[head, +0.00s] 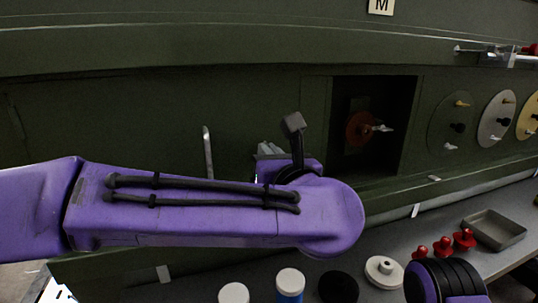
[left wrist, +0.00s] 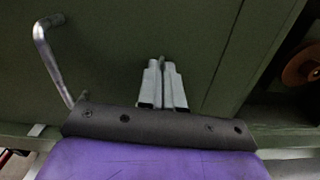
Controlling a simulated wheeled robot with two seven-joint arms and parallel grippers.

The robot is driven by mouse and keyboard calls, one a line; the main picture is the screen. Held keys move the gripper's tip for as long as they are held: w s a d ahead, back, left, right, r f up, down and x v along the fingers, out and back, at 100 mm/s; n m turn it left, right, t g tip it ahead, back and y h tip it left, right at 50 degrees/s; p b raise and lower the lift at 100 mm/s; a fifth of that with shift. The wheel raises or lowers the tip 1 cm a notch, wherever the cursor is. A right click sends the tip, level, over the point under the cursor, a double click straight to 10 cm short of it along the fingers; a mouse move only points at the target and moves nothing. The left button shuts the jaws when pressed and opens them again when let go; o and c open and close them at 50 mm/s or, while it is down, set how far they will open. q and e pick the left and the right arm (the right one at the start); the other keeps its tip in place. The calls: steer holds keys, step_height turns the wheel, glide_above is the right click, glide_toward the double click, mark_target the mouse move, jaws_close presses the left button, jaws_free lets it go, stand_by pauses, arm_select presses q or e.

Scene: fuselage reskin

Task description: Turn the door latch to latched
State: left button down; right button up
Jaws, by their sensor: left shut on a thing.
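The closed dark green door panel (head: 110,120) fills the wall behind my left arm. A bent metal handle (head: 207,150) stands out from it, left of my left gripper (head: 270,149); the handle also shows in the left wrist view (left wrist: 42,50). In the left wrist view my left gripper (left wrist: 162,85) has its grey fingers close together against the panel, shut on the small door latch (left wrist: 162,61). Only a sliver of the latch shows between the fingertips, so its angle cannot be told. My right gripper is not in view.
An open recess (head: 372,125) with an orange-red disc (head: 359,128) lies right of the gripper. Round discs with knobs (head: 497,118) are on the wall further right. The bench below holds white and black round pieces, red knobbed pieces (head: 464,239) and a grey tray (head: 494,230).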

arm_select(q)
steer(key=shift+d+f+m+p, duration=0.1)
steer(key=shift+m+p, duration=1.2)
steer(key=shift+m, duration=2.85)
steer(key=shift+d+m+p, duration=0.1)
steer(key=shift+m+p, duration=1.2)
steer(key=shift+m, duration=2.85)
steer(key=shift+f, duration=0.1)
steer(key=c, duration=1.3)
jaws_free()
